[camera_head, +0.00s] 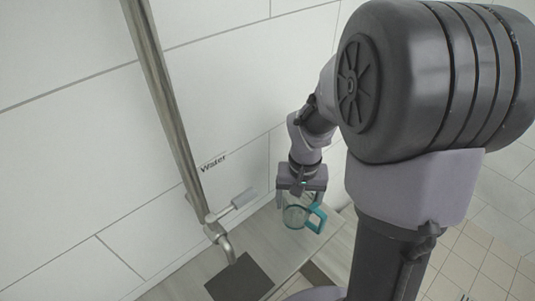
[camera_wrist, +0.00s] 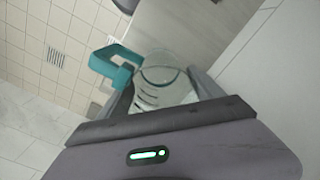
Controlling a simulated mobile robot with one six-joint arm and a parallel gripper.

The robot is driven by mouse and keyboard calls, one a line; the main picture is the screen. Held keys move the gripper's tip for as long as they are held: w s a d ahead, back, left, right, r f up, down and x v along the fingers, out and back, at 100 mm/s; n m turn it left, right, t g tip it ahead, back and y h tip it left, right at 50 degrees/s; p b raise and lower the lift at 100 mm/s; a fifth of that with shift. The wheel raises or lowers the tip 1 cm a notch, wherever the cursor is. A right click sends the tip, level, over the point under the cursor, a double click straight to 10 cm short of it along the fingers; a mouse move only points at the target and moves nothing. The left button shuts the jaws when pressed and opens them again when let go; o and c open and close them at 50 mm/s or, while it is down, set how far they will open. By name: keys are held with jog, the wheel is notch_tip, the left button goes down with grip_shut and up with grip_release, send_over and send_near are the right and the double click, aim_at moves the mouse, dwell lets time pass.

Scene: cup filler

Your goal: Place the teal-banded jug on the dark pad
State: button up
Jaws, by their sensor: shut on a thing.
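The jug (camera_head: 296,217) is clear with a teal handle and band. My gripper (camera_head: 300,200) is shut on it from above, and the jug hangs below the fingers. In the wrist view the jug (camera_wrist: 160,75) sits between the two fingers of my gripper (camera_wrist: 165,95), with its teal handle (camera_wrist: 112,66) to the left. The dark pad (camera_head: 240,280) lies flat on the counter under the tap, left of and nearer than the jug in the head view. The jug is apart from the pad. Whether its base touches the counter I cannot tell.
A metal tap (camera_head: 222,240) with a light lever (camera_head: 238,201) stands over the pad, on a long pipe (camera_head: 165,95) along the white panelled wall. A "Water" label (camera_head: 212,163) is on the wall. The counter (camera_head: 190,283) is bare beside the pad.

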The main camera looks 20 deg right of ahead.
jog(key=w, duration=0.2)
jog(key=shift+w+f, duration=0.15)
jog(key=shift+w, duration=0.15)
jog(key=f, duration=0.1)
jog(key=f+b, duration=0.1)
jog(key=f, duration=0.1)
jog(key=shift+w+f+b, duration=0.3)
jog(key=shift+f+b, duration=0.05)
jog(key=shift+f, duration=0.05)
jog(key=shift+w+r, duration=0.1)
jog(key=shift+f, duration=0.2)
jog(key=o, duration=1.4)
jog(key=shift+r, duration=0.1)
